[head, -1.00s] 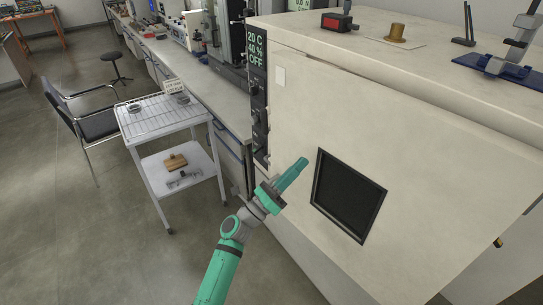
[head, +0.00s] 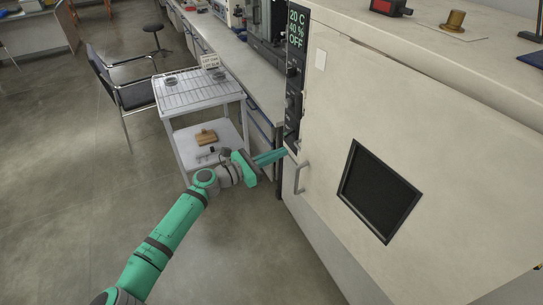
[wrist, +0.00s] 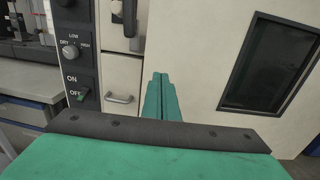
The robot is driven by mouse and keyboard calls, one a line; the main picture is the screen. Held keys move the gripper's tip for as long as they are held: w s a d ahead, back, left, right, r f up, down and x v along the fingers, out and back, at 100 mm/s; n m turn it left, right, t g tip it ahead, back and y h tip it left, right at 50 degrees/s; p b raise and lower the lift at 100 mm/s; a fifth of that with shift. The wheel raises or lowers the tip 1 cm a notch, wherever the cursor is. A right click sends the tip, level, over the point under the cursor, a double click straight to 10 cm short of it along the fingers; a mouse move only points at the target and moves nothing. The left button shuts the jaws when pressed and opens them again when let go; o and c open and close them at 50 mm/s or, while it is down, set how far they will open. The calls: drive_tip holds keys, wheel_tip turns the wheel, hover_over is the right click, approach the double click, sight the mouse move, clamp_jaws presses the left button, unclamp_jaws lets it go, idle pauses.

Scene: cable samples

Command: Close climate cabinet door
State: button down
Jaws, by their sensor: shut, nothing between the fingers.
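The climate cabinet door (head: 400,130) is a large cream panel with a dark square window (head: 380,192); the window also shows in the wrist view (wrist: 268,62). A grey bar handle (head: 300,178) is low near the door's left edge. The door looks close to the cabinet front, but I cannot tell whether it is flush. My gripper (head: 286,153) is shut and empty, its fingertips near the door's left edge, just above the handle in the picture. Contact cannot be made out. In the wrist view the fingers (wrist: 160,80) point forward, together.
A black control panel (head: 294,75) with display and knobs borders the door's left side. A white wire-top trolley (head: 240,92) and a black chair (head: 135,92) stand at left. A red-faced box (head: 388,6) and brass piece (head: 454,21) sit on the cabinet. Floor at lower left is clear.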

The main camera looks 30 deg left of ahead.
sight(308, 141)
drive_tip(key=x, duration=0.9)
